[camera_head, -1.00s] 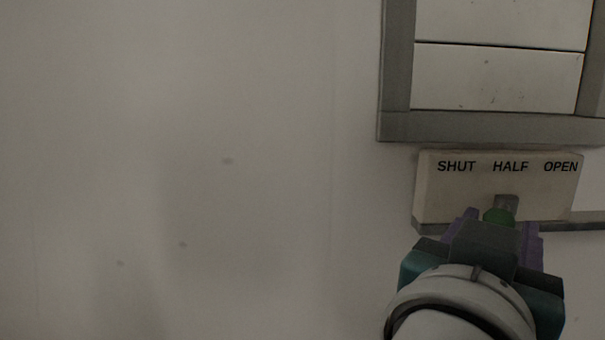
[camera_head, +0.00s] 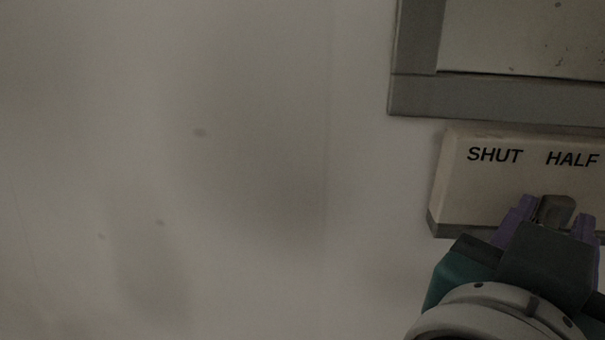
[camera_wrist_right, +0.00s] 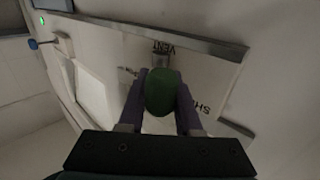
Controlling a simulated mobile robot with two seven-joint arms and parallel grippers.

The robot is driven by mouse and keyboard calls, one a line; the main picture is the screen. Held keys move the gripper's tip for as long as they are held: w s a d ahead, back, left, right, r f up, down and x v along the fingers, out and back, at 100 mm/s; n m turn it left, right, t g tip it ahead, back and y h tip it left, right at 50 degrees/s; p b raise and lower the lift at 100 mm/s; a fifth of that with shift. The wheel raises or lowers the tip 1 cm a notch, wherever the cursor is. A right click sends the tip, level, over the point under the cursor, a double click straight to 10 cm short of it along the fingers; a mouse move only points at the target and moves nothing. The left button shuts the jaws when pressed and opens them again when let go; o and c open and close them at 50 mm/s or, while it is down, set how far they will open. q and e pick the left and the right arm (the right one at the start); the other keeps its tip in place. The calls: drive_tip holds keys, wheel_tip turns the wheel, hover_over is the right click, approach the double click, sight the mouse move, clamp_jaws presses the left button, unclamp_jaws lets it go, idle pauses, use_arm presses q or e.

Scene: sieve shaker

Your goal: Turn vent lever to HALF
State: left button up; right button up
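A pale label plate (camera_head: 455,190) on the wall reads SHUT and HALF in the head view; its right end is out of the picture. The grey vent lever (camera_head: 556,208) shows below the HALF lettering, slightly to its left. My right gripper (camera_head: 549,222), with purple fingers, has one finger on each side of the lever. In the right wrist view, the lever's green knob (camera_wrist_right: 162,92) sits between the fingers of the right gripper (camera_wrist_right: 162,90), which look closed against its sides. The knob is hidden behind my gripper in the head view. My left gripper is not in view.
A grey-framed vent panel (camera_head: 415,95) is above the plate. The wall (camera_head: 250,200) to the left is bare. The right wrist view shows a small green light (camera_wrist_right: 42,20) and a blue-ended handle (camera_wrist_right: 33,44) farther off.

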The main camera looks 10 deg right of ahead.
clamp_jaws()
idle(1.1)
